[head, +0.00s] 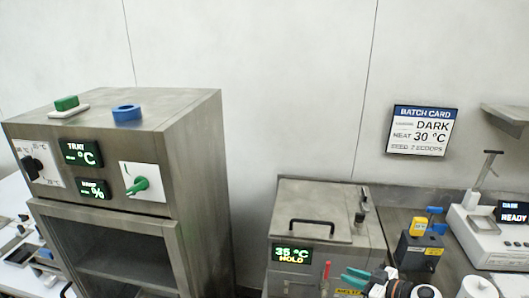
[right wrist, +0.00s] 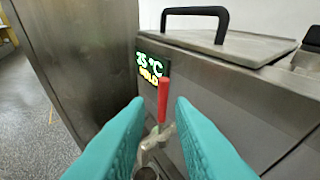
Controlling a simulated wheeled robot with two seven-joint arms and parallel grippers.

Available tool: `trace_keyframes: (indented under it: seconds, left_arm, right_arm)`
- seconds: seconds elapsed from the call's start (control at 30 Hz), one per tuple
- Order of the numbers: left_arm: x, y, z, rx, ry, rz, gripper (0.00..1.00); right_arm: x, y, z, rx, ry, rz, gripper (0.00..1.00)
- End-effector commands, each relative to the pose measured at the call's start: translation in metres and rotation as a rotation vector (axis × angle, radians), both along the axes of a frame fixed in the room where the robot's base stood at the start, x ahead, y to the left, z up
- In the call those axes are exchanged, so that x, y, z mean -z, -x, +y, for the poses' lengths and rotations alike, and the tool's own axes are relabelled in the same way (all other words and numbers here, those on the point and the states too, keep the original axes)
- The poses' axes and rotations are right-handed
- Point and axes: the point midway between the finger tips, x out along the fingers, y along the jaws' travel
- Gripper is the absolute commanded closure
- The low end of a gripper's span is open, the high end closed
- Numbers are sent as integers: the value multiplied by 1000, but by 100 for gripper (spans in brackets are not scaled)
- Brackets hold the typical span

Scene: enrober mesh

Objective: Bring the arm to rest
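My right gripper (head: 352,281) shows at the bottom of the head view, with teal fingers in front of the steel melting tank (head: 312,212). In the right wrist view its two fingers (right wrist: 159,104) are apart, with nothing held between them. A tap with a red lever (right wrist: 163,100) on the tank's front shows in the gap, beyond the fingertips. The lever stands upright and also shows in the head view (head: 326,270). My left gripper is not in view.
The tank display (head: 292,254) reads 35 °C HOLD. A tall steel cabinet (head: 197,140) stands at left, with a green block (head: 66,103) and blue ring (head: 127,112) on top. A batch card (head: 422,131) hangs on the wall. A white READY device (head: 480,243) stands right.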

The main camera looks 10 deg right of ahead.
Motion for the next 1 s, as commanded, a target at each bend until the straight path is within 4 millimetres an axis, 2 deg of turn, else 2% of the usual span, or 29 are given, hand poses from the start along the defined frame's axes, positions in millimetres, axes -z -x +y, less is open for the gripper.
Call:
trace_keyframes:
  seconds: [0.03,0.13,0.27,0.37,0.5,0.7,1.0]
  left_arm:
    - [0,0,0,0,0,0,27]
    - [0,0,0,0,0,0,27]
    - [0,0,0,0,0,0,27]
    - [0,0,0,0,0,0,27]
    - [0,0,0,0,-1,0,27]
    - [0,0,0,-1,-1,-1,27]
    - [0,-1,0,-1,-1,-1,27]
  right_arm:
    - [-4,1,13,26,-22,-46,79]
    - [-20,4,35,147,-58,-169,79]
    - [-35,21,45,405,-68,-243,79]
    - [-31,47,41,606,-26,-181,79]
    - [-8,104,39,795,81,53,79]
    - [16,182,53,811,222,395,79]
    - [23,267,83,650,333,717,79]
